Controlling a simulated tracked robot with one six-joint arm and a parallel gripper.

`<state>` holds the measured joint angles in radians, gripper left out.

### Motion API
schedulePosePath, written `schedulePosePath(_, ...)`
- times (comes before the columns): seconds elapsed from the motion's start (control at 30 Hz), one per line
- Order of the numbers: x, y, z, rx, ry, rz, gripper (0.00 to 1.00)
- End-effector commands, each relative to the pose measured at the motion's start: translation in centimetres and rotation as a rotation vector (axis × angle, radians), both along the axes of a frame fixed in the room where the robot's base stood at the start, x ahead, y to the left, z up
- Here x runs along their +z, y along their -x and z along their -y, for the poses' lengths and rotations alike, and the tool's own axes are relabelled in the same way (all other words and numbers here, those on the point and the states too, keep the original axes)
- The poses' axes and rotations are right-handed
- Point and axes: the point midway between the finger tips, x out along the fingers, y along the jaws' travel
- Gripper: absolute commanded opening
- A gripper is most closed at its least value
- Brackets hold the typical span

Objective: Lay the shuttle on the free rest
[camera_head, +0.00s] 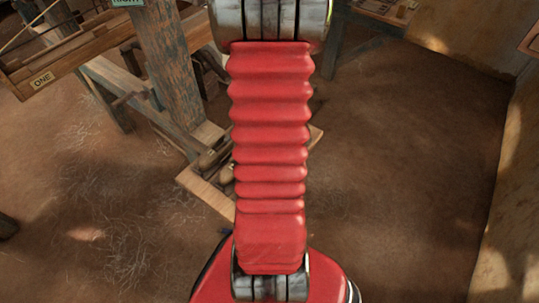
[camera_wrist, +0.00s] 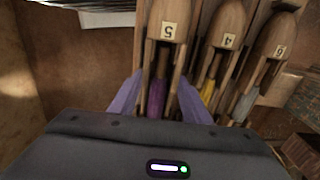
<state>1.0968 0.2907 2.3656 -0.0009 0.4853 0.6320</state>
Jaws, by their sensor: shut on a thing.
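In the wrist view, a brown wooden shuttle labelled 5 (camera_wrist: 167,25) with purple yarn sits between the two pale violet fingers of my gripper (camera_wrist: 158,100). My gripper is shut on this shuttle. The near ends of the shuttles are hidden by my gripper body. I cannot tell whether shuttle 5 is lifted. No free rest can be made out for certain.
In the head view, a wooden board (camera_head: 206,190) bearing shuttles (camera_head: 213,158) stands low by a loom post (camera_head: 170,70), partly hidden by my arm. A beam labelled ONE (camera_head: 41,79) is at upper left. A wall (camera_head: 510,170) stands right. The earth floor (camera_head: 400,170) between is clear.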

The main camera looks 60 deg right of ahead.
Motion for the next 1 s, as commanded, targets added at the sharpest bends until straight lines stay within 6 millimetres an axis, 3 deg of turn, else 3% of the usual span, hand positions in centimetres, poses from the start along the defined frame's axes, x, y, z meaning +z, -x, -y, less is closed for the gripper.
schedulePosePath(0.5,-2.7,0.0,0.0,-0.001,0.0,0.0,0.14)
schedulePosePath(0.9,-3.0,0.0,0.1,-0.002,0.001,0.001,0.14)
schedulePosePath(0.93,-3.0,0.0,0.1,-0.002,0.001,0.001,0.44)
schedulePosePath(1.0,-3.0,0.0,0.1,-0.002,0.001,0.001,0.49)
